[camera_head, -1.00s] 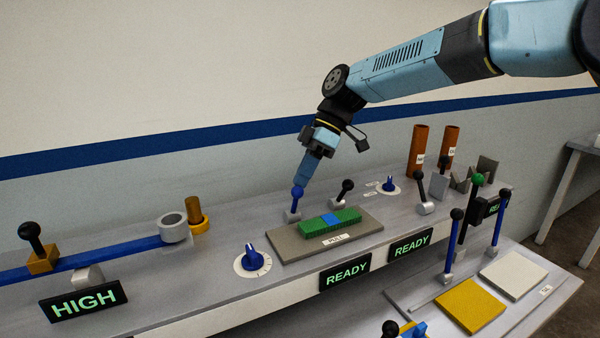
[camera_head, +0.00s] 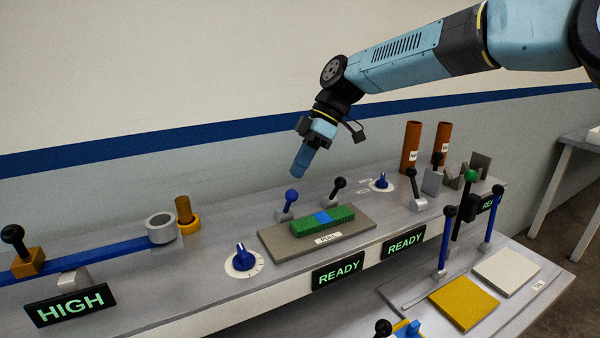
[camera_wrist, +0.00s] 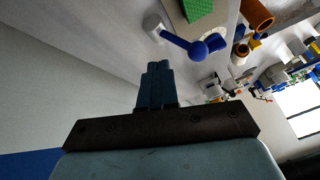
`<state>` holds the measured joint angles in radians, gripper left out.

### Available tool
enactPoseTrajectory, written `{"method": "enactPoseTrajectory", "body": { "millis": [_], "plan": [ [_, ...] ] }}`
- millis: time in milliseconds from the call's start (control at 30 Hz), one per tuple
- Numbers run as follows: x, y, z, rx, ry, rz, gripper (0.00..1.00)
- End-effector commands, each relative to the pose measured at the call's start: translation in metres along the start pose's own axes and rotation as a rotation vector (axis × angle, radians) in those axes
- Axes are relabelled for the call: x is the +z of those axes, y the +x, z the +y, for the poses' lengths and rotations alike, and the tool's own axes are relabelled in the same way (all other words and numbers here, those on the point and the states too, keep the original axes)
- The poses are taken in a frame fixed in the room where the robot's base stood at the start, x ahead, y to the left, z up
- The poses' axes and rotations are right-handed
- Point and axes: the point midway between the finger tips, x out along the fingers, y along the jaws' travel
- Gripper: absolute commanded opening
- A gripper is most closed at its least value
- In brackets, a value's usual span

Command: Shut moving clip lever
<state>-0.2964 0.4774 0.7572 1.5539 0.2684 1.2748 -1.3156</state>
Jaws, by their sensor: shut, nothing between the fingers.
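A short lever with a blue ball knob (camera_head: 291,198) stands at the back left edge of a grey plate, on a small light base. A similar lever with a black knob (camera_head: 339,184) stands to its right. No label shows which one is the moving clip's lever. On the plate (camera_head: 355,232) lies a green block (camera_head: 340,214) with a blue middle. My gripper (camera_head: 299,172) is shut and empty, above and behind the blue knob, apart from it. In the wrist view my shut fingers (camera_wrist: 157,85) point toward the blue lever (camera_wrist: 185,42), with a gap between.
A blue dial (camera_head: 242,257) sits front left of the plate, another (camera_head: 381,182) behind right. READY signs (camera_head: 338,270) line the bench front. Brown tubes (camera_head: 411,146) and several tall levers (camera_head: 448,235) stand to the right. The wall is close behind the bench.

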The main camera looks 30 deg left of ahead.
Motion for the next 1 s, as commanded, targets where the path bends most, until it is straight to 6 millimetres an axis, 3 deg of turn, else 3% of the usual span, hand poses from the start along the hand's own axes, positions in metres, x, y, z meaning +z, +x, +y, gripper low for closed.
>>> {"method": "enactPoseTrajectory", "body": {
  "millis": [300, 500, 867, 1000],
  "plan": [
    [0.004, -0.064, -0.001, 0.006, 0.004, 0.002, 0.0],
    [0.004, -0.091, -0.003, 0.004, 0.004, 0.001, 0.0],
    [0.005, -0.104, -0.005, 0.006, 0.009, -0.002, 0.0],
    [0.014, -0.107, -0.014, 0.037, 0.069, -0.035, 0.0]
  ]
}}
